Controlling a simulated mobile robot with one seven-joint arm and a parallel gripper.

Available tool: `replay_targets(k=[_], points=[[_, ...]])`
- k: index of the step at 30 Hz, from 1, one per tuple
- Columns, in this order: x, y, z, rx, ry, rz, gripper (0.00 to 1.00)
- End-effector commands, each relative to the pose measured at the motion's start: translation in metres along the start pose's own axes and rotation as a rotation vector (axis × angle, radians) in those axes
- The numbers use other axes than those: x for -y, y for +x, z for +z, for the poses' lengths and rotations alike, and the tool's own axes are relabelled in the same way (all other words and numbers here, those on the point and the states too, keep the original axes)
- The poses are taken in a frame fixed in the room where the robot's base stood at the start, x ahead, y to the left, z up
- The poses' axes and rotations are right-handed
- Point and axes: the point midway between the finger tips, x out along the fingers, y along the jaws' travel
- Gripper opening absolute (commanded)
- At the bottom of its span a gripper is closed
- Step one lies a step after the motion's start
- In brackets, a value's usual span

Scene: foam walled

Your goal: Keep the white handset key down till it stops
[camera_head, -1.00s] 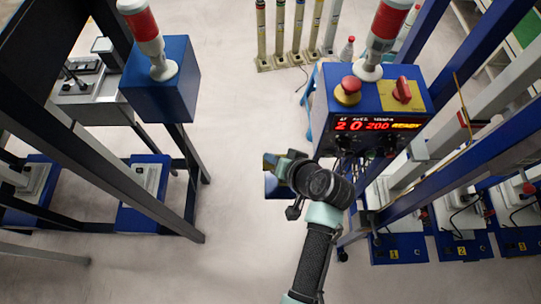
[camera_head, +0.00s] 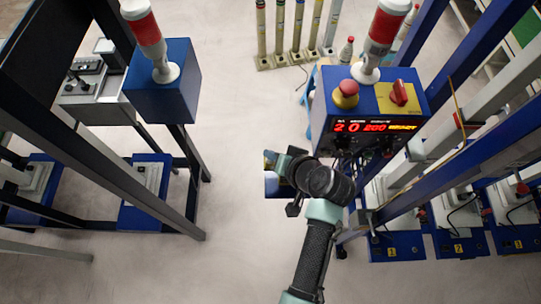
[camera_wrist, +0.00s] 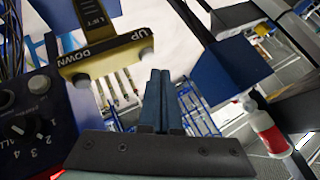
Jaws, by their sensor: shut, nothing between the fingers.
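In the wrist view a yellow-brown handset plate (camera_wrist: 110,52) marked LIFT, UP and DOWN hangs at the upper left. In the head view my wrist hides most of that spot.
A blue control box (camera_head: 375,103) with a red button, a red switch and a lit display stands right of my arm. A dial panel (camera_wrist: 30,120) is close on the left in the wrist view. A blue box (camera_head: 162,85) with a beacon stands left. Open floor lies between.

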Motion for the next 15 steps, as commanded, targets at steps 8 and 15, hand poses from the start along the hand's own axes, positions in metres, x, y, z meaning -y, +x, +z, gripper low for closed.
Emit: replay_targets(k=[8, 15], points=[[0.016, -0.021, -0.016, -0.001, 0.000, 0.000, 0.00], [0.025, -0.034, -0.025, -0.001, 0.000, 0.000, 0.00]])
